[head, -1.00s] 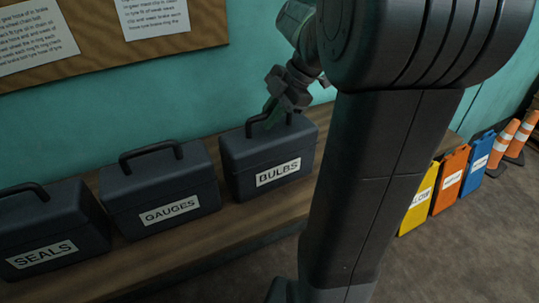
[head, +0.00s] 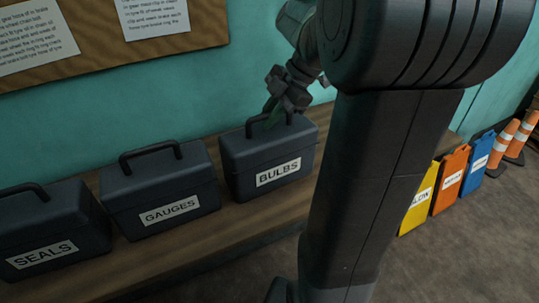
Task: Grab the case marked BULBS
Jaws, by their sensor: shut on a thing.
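The dark case marked BULBS (head: 265,160) stands upright on the wooden bench, the rightmost of the cases in view. Its white label faces the front. My gripper (head: 270,115) is at the top of this case, shut on its handle. The gripper's body and wrist hide part of the handle and the fingertips are small and dark. The case appears to rest on the bench.
The GAUGES case (head: 160,190) stands just left, and the SEALS case (head: 50,235) further left. The wooden bench (head: 200,245) runs along a teal wall with a notice board (head: 110,55). Yellow, orange and blue signs (head: 450,180) and striped cones (head: 503,145) stand at right.

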